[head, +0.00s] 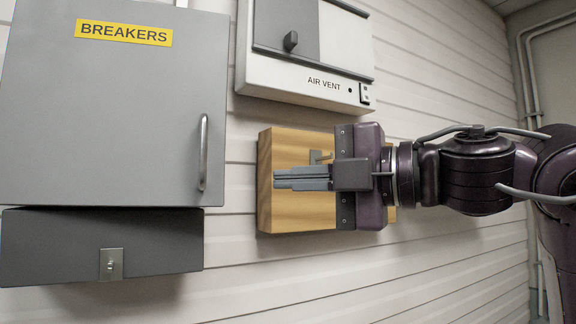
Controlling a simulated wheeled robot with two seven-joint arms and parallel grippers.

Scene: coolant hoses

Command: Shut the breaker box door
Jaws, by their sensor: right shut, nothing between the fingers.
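The breaker box door (110,120) is a flat grey panel at the left of the head view, with a yellow BREAKERS label (123,33) near its top. An upright metal bar handle (203,153) sits near its right edge. The door looks nearly parallel to the wall; I cannot tell whether it is flush with its box, as the inside is hidden. My right gripper (277,178) comes in from the right. Its fingers are together, empty, and point left toward the handle, with a gap between them. My left gripper is not in view.
A wooden block (268,200) with a small metal hook is on the wall behind my right gripper. A white AIR VENT box (300,85) hangs above it. A dark grey box (50,250) with a metal plate is below the door. The wall at lower right is clear.

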